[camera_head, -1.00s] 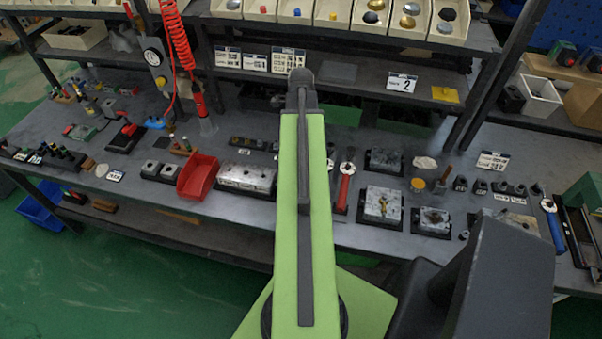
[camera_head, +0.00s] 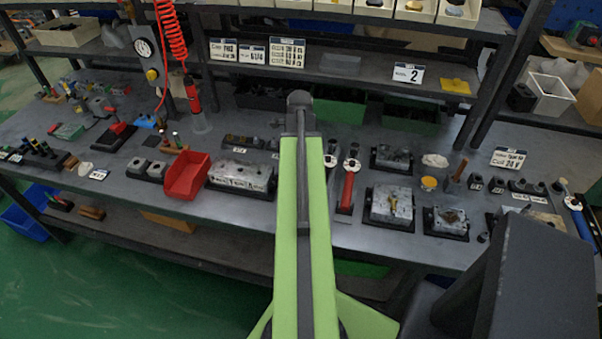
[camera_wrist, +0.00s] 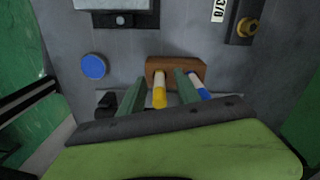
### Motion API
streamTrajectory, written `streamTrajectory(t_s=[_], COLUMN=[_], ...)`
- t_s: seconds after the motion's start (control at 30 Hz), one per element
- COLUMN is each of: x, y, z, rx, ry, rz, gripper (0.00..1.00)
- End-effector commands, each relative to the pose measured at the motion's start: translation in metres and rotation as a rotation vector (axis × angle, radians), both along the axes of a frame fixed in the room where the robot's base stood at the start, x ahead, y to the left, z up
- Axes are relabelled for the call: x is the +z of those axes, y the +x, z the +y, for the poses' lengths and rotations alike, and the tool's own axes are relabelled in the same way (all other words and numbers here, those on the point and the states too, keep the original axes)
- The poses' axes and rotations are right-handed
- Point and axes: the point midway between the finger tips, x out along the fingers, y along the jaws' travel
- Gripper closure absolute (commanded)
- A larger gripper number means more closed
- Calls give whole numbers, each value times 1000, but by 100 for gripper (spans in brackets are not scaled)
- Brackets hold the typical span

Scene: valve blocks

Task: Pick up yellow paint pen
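A yellow-tipped paint pen (camera_wrist: 159,93) with a white upper section stands in a small brown wooden block (camera_wrist: 154,66) in the wrist view. My gripper (camera_wrist: 158,90) has its two green fingers apart, one on each side of the yellow pen, with a visible gap on both sides. A blue-tipped pen (camera_wrist: 203,93) stands in the same block, just right of the right finger. In the head view my green arm covers the middle, and the gripper and these pens cannot be made out.
A blue round cap (camera_wrist: 94,66) lies left of the block, and a brass fitting (camera_wrist: 247,27) is at the upper right. In the head view, a red bin (camera_head: 187,175) and a metal block (camera_head: 241,173) stand on the crowded grey bench (camera_head: 250,221).

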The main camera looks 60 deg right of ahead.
Motion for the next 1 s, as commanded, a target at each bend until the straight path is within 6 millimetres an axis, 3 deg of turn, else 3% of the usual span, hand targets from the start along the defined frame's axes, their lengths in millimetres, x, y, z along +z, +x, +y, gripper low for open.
streamTrajectory(t_s=[0.03, 0.23, 0.53, 1.0], x=[-7, -3, -3, -1], y=[0, 0, 0, 1], z=[0, 0, 0, 1], rx=[0, 0, 1, 1], ry=[0, 0, 0, 0], rz=[0, 0, 0, 0], gripper=[61, 62, 100, 100])
